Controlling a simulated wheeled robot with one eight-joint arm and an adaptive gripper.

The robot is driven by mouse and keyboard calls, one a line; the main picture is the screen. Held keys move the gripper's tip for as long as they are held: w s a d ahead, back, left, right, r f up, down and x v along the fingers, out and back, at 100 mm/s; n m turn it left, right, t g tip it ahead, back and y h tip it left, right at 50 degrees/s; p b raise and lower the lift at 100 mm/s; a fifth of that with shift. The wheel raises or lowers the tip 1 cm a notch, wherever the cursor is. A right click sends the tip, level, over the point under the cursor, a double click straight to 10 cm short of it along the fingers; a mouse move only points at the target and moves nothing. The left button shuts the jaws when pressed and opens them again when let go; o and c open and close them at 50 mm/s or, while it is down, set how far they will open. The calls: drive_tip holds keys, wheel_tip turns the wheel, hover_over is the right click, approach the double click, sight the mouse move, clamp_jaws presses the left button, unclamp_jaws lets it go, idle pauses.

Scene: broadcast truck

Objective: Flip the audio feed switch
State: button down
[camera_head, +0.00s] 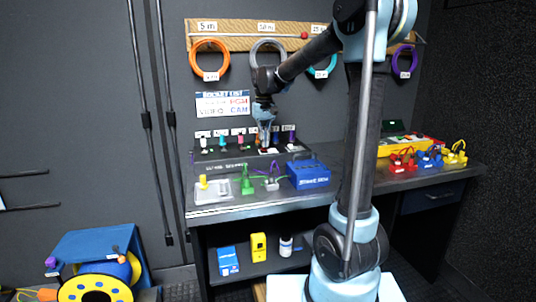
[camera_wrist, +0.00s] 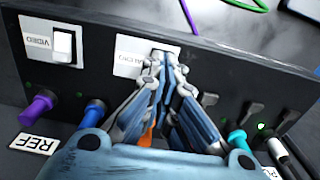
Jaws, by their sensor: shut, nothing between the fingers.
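A dark switch panel (camera_wrist: 95,45) fills the wrist view, which looks at it upside down. A white switch plate (camera_wrist: 130,45) with small lettering, seemingly the audio one, sits at its middle; its switch is mostly hidden by my fingers. My gripper (camera_wrist: 165,57) is shut and empty, with its fingertips at this plate; I cannot tell if they touch. A second plate with a white rocker, the video switch (camera_wrist: 63,45), is to the left. In the head view my gripper (camera_head: 265,142) points down at the panel on the desk.
Purple (camera_wrist: 38,107), blue and teal plugs and small black toggles line the panel, close to my fingers. In the head view a blue box (camera_head: 308,174) and green connector (camera_head: 247,182) stand in front. Coiled cables (camera_head: 209,58) hang on the wall behind.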

sight(264, 149)
drive_tip(key=shift+f, duration=0.75)
idle(0.5)
drive_tip(key=shift+r, duration=3.5)
